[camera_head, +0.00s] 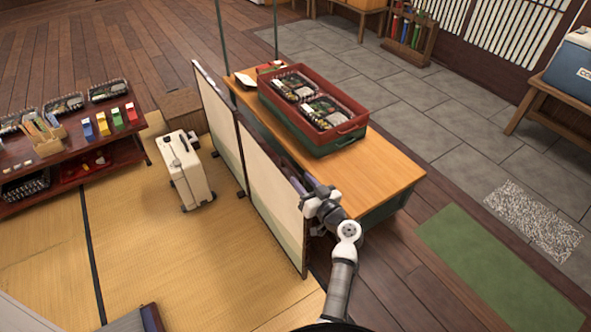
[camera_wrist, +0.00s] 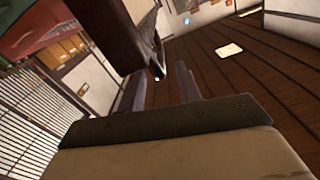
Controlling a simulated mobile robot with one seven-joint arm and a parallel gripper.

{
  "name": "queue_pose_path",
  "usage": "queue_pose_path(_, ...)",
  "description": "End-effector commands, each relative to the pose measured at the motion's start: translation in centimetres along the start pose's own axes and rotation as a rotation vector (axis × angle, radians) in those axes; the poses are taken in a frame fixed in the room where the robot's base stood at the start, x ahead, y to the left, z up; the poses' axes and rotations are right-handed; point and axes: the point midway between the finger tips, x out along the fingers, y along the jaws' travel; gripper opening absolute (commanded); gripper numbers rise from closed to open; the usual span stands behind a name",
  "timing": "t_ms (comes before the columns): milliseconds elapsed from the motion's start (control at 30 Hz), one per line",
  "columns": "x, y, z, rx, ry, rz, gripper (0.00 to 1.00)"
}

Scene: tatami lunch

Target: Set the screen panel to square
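The folding screen has a far panel (camera_head: 217,118) and a near panel (camera_head: 270,195), both pale with dark frames. They stand upright on small dark feet beside the wooden counter, nearly in line, with a slight bend at the joint. My gripper (camera_head: 311,196) is at the near panel's free right edge, near its top corner. In the wrist view my two dark fingers (camera_wrist: 161,88) are apart. A dark edge (camera_wrist: 112,30), which looks like the panel's frame, reaches down toward the gap between them. I cannot tell whether it touches a finger.
The counter (camera_head: 382,178) with a red-green crate (camera_head: 318,138) of lunch boxes stands right behind the screen. A white suitcase (camera_head: 188,172) stands on the tatami (camera_head: 165,245) left of it. The tatami in front of the near panel is clear. A green mat (camera_head: 490,260) lies at right.

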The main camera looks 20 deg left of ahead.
Motion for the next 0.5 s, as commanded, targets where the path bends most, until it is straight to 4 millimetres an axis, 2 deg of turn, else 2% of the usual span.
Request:
queue_pose_path(33,1.1,-0.1,-0.2,0.001,0.0,-0.004,0.34)
queue_pose_path(200,3.4,-0.1,-0.2,0.0,0.001,-0.002,0.34)
queue_pose_path(500,4.5,0.0,0.0,0.0,0.001,0.0,0.34)
